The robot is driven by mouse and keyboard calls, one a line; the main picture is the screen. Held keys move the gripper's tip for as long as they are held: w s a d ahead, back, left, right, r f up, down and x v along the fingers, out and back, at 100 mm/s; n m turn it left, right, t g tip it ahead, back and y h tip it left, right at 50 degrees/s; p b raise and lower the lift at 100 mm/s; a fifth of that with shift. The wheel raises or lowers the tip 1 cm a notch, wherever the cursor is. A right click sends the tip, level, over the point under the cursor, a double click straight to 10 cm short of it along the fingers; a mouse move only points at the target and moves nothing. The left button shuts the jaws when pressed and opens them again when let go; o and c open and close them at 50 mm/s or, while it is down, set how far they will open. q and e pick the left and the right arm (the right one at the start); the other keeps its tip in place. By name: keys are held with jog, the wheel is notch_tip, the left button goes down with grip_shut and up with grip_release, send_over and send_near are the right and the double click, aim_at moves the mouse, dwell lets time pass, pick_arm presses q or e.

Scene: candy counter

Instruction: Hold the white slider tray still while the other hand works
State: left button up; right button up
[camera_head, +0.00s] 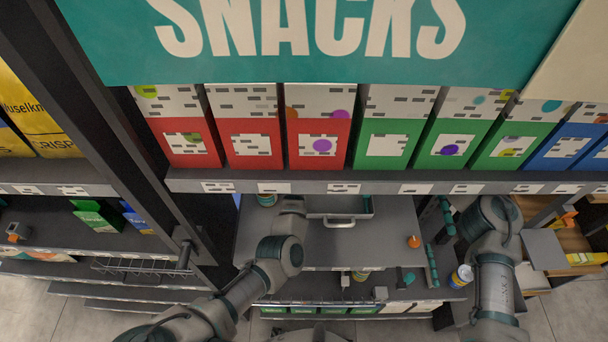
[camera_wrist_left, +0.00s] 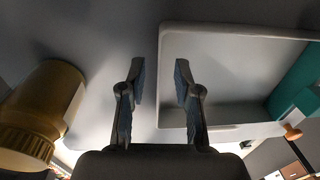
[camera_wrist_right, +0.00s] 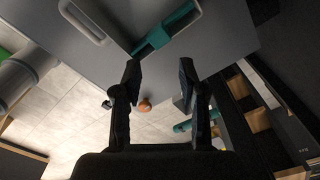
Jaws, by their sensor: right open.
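The white slider tray (camera_head: 338,215), pale grey in this light, sits on the grey counter below the snack shelf, its handle facing me. In the left wrist view the tray (camera_wrist_left: 240,30) shows from above. My left gripper (camera_wrist_left: 158,72) is open, one finger on each side of the line of the tray's left wall; I cannot tell whether they touch it. A teal piece (camera_wrist_left: 298,82) is at the tray's right end. My right gripper (camera_wrist_right: 160,72) is open and empty, with the tray's handle (camera_wrist_right: 84,22) and the teal piece (camera_wrist_right: 166,28) ahead. The shelf hides both fingertips in the head view.
A shelf of red, green and blue boxes (camera_head: 322,145) overhangs the counter. An ochre jar (camera_wrist_left: 42,112) stands left of my left gripper. An orange knob (camera_head: 414,241) is right of the tray. A dark post (camera_head: 125,130) rises at left. The counter before the tray is clear.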

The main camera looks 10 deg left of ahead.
pick_arm(q)
jog(key=shift+d+f, duration=0.1)
jog(key=shift+f, duration=1)
